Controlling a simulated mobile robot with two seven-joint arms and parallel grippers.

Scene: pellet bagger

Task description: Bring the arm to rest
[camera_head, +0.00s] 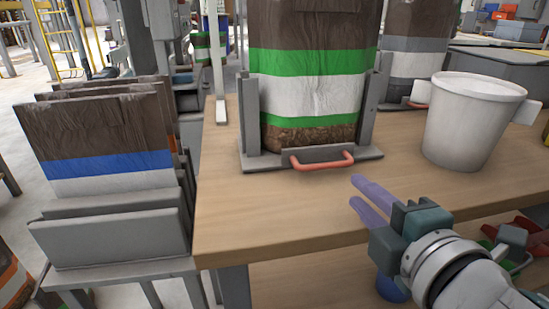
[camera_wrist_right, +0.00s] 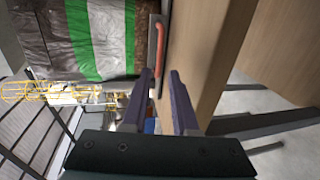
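My right gripper (camera_head: 366,198) is over the front part of the wooden table (camera_head: 270,205), with its two purple fingers pointing toward the upper left. In the right wrist view its fingers (camera_wrist_right: 162,95) stand apart with nothing between them. A tall bag with green and white bands (camera_head: 310,85) stands upright in a grey holder (camera_head: 252,160) behind the gripper. The holder's red handle (camera_head: 320,162) is beyond the fingertips and apart from them; it also shows in the right wrist view (camera_wrist_right: 160,40). My left gripper is not in view.
A white bucket (camera_head: 465,125) stands on the table at the right. Brown bags with blue and white bands (camera_head: 105,140) stand in a grey rack (camera_head: 110,238) left of the table. A second bag (camera_head: 412,50) is behind. The table's front left is clear.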

